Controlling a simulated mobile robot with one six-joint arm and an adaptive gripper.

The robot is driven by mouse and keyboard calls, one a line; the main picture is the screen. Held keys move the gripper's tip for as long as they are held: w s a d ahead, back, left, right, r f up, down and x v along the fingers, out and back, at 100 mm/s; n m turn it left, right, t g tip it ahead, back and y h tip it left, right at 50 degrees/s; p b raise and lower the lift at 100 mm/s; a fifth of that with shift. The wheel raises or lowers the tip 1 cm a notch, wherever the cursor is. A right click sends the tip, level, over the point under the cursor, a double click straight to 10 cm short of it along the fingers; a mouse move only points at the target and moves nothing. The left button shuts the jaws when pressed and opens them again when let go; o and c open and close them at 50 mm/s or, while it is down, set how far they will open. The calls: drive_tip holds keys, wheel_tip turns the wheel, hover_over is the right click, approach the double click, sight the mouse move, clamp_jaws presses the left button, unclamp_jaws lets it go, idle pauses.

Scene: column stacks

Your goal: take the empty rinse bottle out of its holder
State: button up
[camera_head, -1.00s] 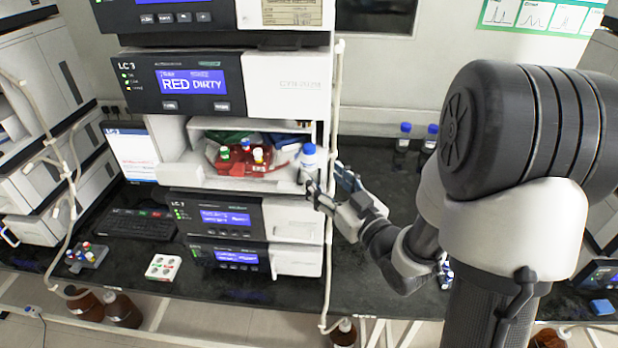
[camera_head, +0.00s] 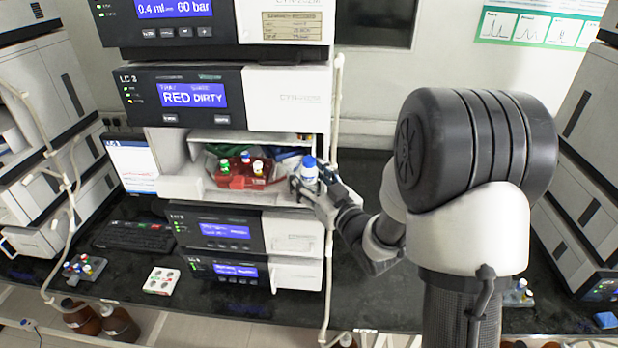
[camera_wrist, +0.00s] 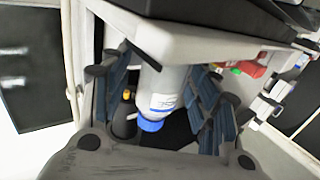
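The rinse bottle (camera_head: 309,182), white with a blue cap, stands upright at the right end of the open bay in the middle of the instrument stack. My gripper (camera_head: 314,192) is at the bottle, with its fingers on either side of it. In the wrist view the bottle (camera_wrist: 168,92) appears cap down between the blue-padded fingers of my gripper (camera_wrist: 160,75). A gap shows between the left finger and the bottle; the right finger is close to it, and contact is unclear. The gripper looks open. The holder around the bottle's base is hidden.
A red tray (camera_head: 238,183) with several capped vials sits left of the bottle in the bay. The module above shows RED DIRTY on its display (camera_head: 192,95). A pale tube (camera_head: 334,110) runs down the stack's right side. The bench (camera_head: 360,295) is partly clear there.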

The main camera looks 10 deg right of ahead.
drive_tip(key=c, duration=0.8)
